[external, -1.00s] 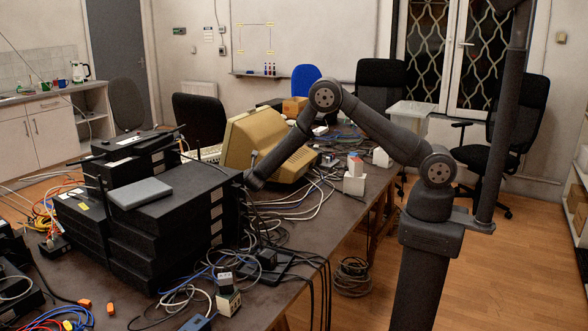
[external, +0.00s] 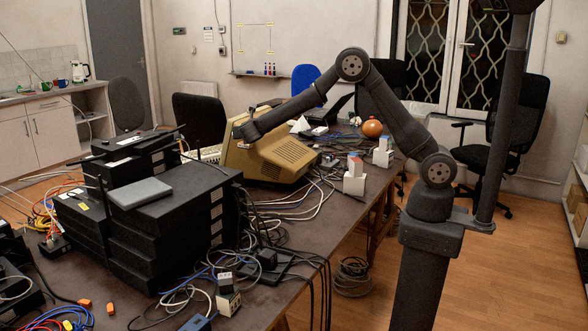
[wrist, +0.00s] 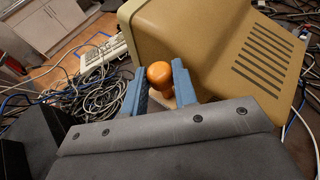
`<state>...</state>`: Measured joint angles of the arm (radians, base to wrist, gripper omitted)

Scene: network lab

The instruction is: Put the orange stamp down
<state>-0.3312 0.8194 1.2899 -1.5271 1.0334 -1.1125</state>
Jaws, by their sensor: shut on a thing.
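The orange stamp (wrist: 160,75) shows in the wrist view as a round orange knob on a paler lower part. It sits between the two blue fingers of my gripper (wrist: 157,88), which is shut on it. In the external view my gripper (external: 239,143) is raised above the table, in front of the beige monitor (external: 272,148) and beyond the black equipment stack. The stamp is too small to make out well there, and its underside is hidden.
The stack of black boxes (external: 172,218) stands on the dark table (external: 285,297). Loose cables (wrist: 88,105) lie beside the monitor. A keyboard (wrist: 103,53) lies beyond the cables.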

